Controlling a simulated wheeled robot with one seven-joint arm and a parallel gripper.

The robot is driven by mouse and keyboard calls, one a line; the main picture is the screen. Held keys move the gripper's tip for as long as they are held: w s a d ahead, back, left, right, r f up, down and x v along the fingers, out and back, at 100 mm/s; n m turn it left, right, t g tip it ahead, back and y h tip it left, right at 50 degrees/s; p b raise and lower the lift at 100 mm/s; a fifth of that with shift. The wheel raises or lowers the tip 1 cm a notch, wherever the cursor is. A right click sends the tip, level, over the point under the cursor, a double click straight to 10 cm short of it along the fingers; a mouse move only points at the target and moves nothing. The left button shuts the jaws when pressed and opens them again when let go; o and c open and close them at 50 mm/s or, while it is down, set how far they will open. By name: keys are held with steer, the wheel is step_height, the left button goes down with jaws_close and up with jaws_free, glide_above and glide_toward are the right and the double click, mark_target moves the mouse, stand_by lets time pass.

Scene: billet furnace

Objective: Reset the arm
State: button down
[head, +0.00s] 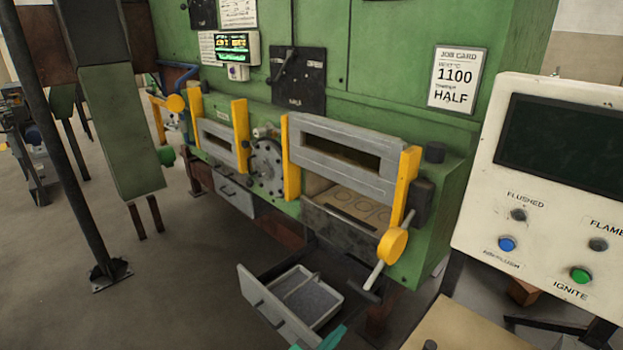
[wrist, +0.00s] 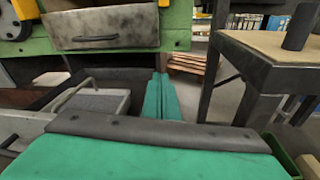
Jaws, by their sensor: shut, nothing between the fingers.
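My gripper (wrist: 160,78) shows in the wrist view as two teal fingers pressed together, pointing away from the camera, with nothing between them. In the head view only a teal piece of my gripper (head: 322,340) shows at the bottom edge. It is close to the front right side of an open drawer (head: 277,307). The drawer holds a pale tray of grey grains and also shows in the wrist view (wrist: 22,128), left of the fingers. I cannot tell whether the gripper touches the drawer. Most of my arm is out of view.
The green furnace (head: 365,70) has yellow-railed doors and a yellow-knobbed lever (head: 391,246). A white control panel (head: 545,190) with a blue and a green button stands at the right. A table (head: 460,325) is at the bottom right, right of my fingers in the wrist view (wrist: 280,55). Open floor lies left.

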steer(key=s+a+f+m+y, duration=0.3)
steer(key=s+f, duration=0.1)
steer(key=s, duration=0.4)
steer(key=s+a+f+m+y, duration=0.2)
steer(key=s+f+m+y, duration=0.15)
steer(key=s, duration=0.55)
steer(key=s+a+f+m+y, duration=0.25)
steer(key=s+f+m, duration=0.2)
steer(key=s, duration=0.35)
steer(key=s+r+m+t+y, duration=0.1)
steer(key=s+r+m+t, duration=0.1)
steer(key=s+r+m, duration=1.3)
steer(key=s+r, duration=0.1)
steer(key=s, duration=0.4)
steer(key=shift+s+r+y, duration=0.2)
steer(key=shift+s+y, duration=0.1)
steer(key=shift+s, duration=0.1)
